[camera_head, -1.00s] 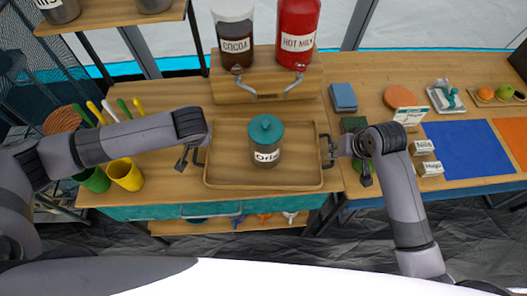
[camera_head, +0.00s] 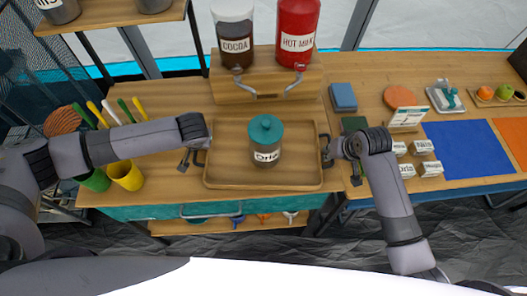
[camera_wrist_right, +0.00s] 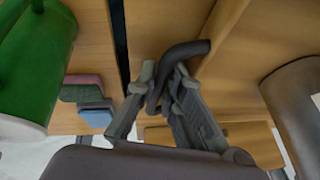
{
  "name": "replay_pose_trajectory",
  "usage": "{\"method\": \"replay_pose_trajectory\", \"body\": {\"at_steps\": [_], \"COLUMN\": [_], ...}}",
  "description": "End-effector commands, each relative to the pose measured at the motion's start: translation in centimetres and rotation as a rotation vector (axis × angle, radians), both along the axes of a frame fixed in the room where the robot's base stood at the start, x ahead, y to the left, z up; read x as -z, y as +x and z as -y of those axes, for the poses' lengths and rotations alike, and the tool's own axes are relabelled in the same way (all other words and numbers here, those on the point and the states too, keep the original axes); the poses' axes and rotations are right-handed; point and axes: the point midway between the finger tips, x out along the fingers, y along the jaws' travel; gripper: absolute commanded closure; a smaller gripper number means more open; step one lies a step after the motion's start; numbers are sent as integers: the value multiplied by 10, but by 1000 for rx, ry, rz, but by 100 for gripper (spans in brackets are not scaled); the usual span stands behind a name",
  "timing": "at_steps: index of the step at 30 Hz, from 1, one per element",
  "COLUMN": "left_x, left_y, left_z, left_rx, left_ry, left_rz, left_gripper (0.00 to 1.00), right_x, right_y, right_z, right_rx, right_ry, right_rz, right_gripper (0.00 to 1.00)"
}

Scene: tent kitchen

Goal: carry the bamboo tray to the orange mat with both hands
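The bamboo tray (camera_head: 222,180) lies flat on the wooden counter, with a dark handle at each end. A teal-lidded jar with a partly readable label (camera_head: 266,142) stands upright in it. My left gripper (camera_head: 195,161) is at the left handle; its finger gap is too small to judge. My right gripper (camera_head: 336,152) is at the right handle. In the right wrist view the dark handle (camera_wrist_right: 185,50) passes between the right gripper's fingertips (camera_wrist_right: 163,82), which look closed on it. The orange mat (camera_head: 513,134) lies flat at the far right, partly cut off by the frame.
A blue mat (camera_head: 467,150) lies beside the orange one. Cocoa (camera_head: 234,40) and hot milk (camera_head: 297,38) dispensers rise behind the tray. A yellow cup (camera_head: 125,174) is at left.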

Motion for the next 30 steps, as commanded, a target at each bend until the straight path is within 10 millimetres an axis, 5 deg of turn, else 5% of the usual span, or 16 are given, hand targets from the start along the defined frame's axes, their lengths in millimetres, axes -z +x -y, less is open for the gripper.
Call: {"method": "replay_pose_trajectory", "body": {"at_steps": [30], "left_x": [-8], "left_y": [1], "left_z": [0], "left_rx": [0], "left_ry": [0], "left_rz": [2], "left_gripper": [100], "right_x": [-9], "right_y": [1], "right_z": [0], "right_rx": [3], "right_ry": [1], "right_rz": [5], "right_gripper": [100]}}
